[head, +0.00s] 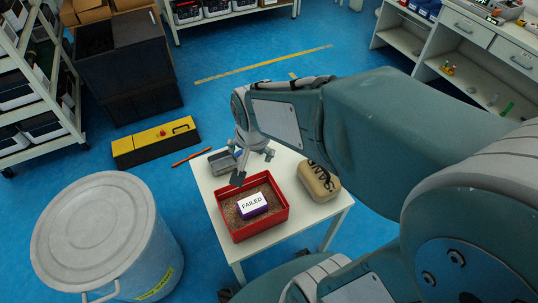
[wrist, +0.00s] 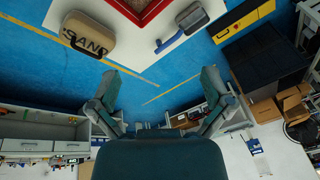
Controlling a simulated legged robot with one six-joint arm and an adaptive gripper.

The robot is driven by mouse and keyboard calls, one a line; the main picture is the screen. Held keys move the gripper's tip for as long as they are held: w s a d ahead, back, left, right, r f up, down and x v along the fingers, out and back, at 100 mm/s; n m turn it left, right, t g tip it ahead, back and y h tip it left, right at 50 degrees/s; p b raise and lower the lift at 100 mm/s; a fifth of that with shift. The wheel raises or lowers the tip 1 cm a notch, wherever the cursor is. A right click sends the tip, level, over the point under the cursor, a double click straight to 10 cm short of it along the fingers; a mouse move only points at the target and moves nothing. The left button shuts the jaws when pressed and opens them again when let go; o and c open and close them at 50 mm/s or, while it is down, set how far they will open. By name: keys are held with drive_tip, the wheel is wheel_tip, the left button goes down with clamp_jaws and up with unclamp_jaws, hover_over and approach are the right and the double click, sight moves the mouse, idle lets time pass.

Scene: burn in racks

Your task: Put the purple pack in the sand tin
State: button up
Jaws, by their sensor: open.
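The purple pack (head: 253,209) has a white top marked FAILED. It lies in a red open-topped tin (head: 262,234) with brown grainy filling, on a small white table. Beside it on the right stands a tan rounded container (head: 318,181) marked SAND. That container also shows at the upper left in the wrist view (wrist: 90,32). My gripper (head: 253,166) is open and empty above the table's back part, behind the red tin. Its spread fingers show in the wrist view (wrist: 160,75). The red tin's edge shows at the top there, but the pack is out of view.
A large grey bin (head: 105,235) stands left of the table.

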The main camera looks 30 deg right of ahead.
drive_tip(key=s+r+n+t, duration=0.2)
drive_tip(key=s+r+n, duration=0.5)
drive_tip(key=s+r, duration=0.2)
drive_tip(key=shift+s+r+n, duration=0.3)
drive_tip(key=shift+s, duration=0.15)
